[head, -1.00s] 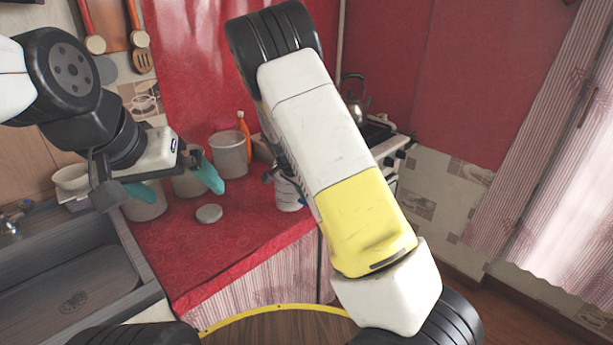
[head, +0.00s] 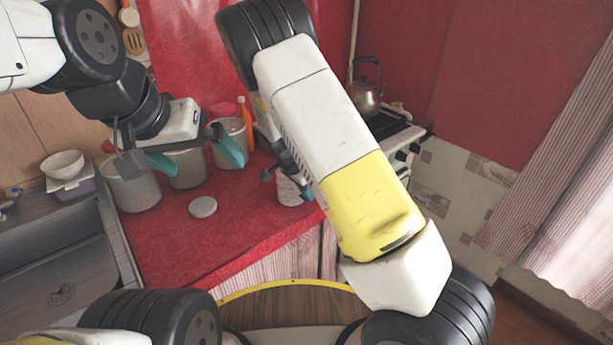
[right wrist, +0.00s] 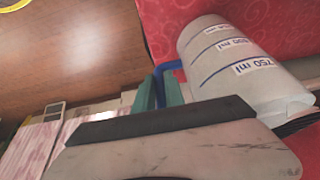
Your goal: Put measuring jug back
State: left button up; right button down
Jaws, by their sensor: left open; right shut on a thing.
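The measuring jug (right wrist: 245,72) is white with blue lines and "750 ml" marks, and has a blue handle. In the right wrist view it lies over red oilcloth, its handle between the teal fingers of my right gripper (right wrist: 158,93), which is shut on it. In the head view the jug (head: 290,192) shows near the counter's front edge, partly hidden by my right arm. I cannot tell whether it touches the counter. My left gripper (head: 196,156) is open and empty, in front of the canisters in the picture.
Grey canisters (head: 133,186) stand in a row on the red counter (head: 240,222), with a pale round disc (head: 203,207) before them. An orange bottle (head: 246,122) stands behind. A kettle (head: 368,98) sits on the stove at right. A sink (head: 50,265) and a bowl (head: 62,164) are left.

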jog(key=shift+f, duration=0.1)
jog(key=c, duration=1.4)
grip_release()
jog(key=v, duration=1.2)
jog(key=s+d+r+n+t+y, duration=0.1)
jog(key=s+d+r+n+y, duration=0.1)
jog(key=s+r, duration=0.4)
jog(key=s+d+r+n+t+y, duration=0.1)
jog(key=s+d+r+n, duration=0.4)
jog(key=s, duration=0.6)
jog(key=s+d+r+n+t+y, duration=0.1)
jog(key=s+d+r+n+y, duration=0.1)
jog(key=s+d+r+n, duration=0.2)
jog(key=shift+s+d+r+y, duration=0.4)
jog(key=shift+s+d+r, duration=0.55)
jog(key=shift+s+r, duration=1.5)
jog(key=shift+w+r, duration=0.1)
jog(key=shift+w, duration=0.05)
